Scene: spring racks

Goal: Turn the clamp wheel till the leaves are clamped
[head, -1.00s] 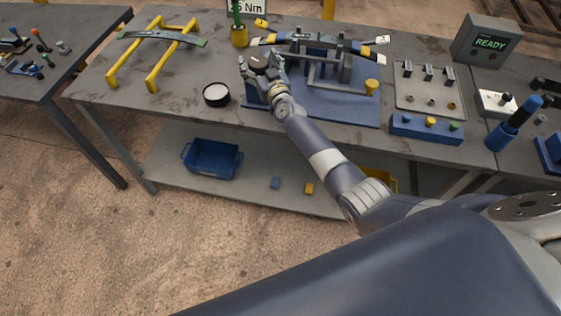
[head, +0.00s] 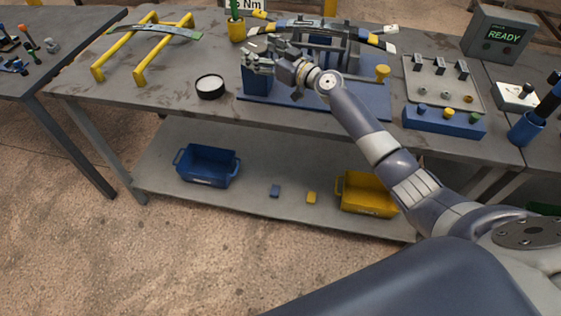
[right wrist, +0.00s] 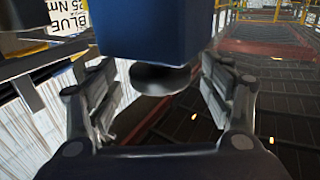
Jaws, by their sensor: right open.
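The blue clamp fixture (head: 352,92) stands on the bench with the stack of spring leaves (head: 318,28) across its back. A blue block (head: 257,82) rises at its left end. My right gripper (head: 260,56) is at the top of this block and covers most of what is there. In the right wrist view the blue block (right wrist: 155,32) is ahead, with a dark round disc, likely the clamp wheel (right wrist: 160,78), against it. My open fingers (right wrist: 160,98) stand on either side of the disc, with visible gaps. My left gripper is out of view.
A round white-topped tin (head: 210,86) stands left of the fixture. A yellow rack (head: 145,62) holds another leaf. Blue (head: 207,166) and yellow (head: 366,196) bins sit on the lower shelf.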

